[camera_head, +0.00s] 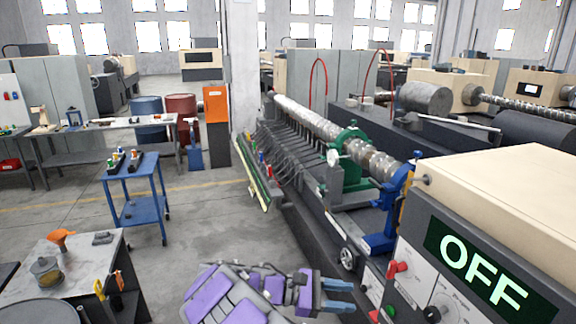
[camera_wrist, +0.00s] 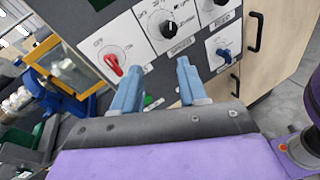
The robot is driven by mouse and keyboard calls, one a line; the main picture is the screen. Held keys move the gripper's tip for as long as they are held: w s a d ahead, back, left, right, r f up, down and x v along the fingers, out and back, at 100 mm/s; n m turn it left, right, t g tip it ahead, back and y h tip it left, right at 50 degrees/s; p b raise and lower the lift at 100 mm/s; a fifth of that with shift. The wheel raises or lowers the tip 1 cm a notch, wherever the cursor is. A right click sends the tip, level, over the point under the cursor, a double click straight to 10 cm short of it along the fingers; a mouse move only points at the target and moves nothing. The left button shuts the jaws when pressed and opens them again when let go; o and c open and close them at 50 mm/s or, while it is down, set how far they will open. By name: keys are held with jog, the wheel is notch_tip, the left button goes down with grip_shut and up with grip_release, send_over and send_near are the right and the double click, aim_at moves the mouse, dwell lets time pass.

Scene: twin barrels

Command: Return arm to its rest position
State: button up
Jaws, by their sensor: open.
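My gripper (camera_head: 343,296) is at the bottom centre of the head view, with its blue fingers apart and pointing right toward the machine's control panel (camera_head: 450,275). My arm (camera_head: 215,292), purple and grey, reaches in from the bottom edge and is partly cut off. In the wrist view, the open gripper (camera_wrist: 157,70) has nothing between its fingers. The fingers point at the panel, below a black speed knob (camera_wrist: 168,29). I cannot tell whether the fingers touch the panel.
The machine's display (camera_head: 480,268) reads OFF. A long lathe bed (camera_head: 310,200) runs behind the gripper. A workbench (camera_head: 85,262) with a funnel and small items stands at lower left, and a blue cart (camera_head: 137,207) behind it. The floor (camera_head: 205,225) between is clear.

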jog(key=s+d+f+m+g+y+b, duration=0.1)
jog(key=s+d+m+g+y+b, duration=0.4)
jog(key=s+d+m, duration=0.55)
jog(key=s+a+f+m+t+y+b, duration=0.1)
jog(key=s+a+f+y+b, duration=0.1)
jog(key=s, duration=0.5)
jog(key=s+a+f+m+t+y+b, duration=0.1)
jog(key=s+a+f+m+y+b, duration=0.1)
jog(key=s+f+y, duration=0.3)
jog(key=s+a+f+m+t+y+b, duration=0.1)
jog(key=s+a+f+y+b, duration=0.2)
jog(key=s, duration=0.8)
jog(key=shift+s+a+f+t+y+b, duration=0.2)
jog(key=shift+f+t+y+b, duration=0.2)
jog(key=shift+f+y+b, duration=0.6)
jog(key=shift+a+f+m+h, duration=0.15)
jog(key=shift+a+m+h, duration=0.05)
jog(key=shift+m+h, duration=0.1)
jog(key=shift+a, duration=0.2)
jog(key=shift+d, duration=0.3)
jog(key=shift+a, duration=0.15)
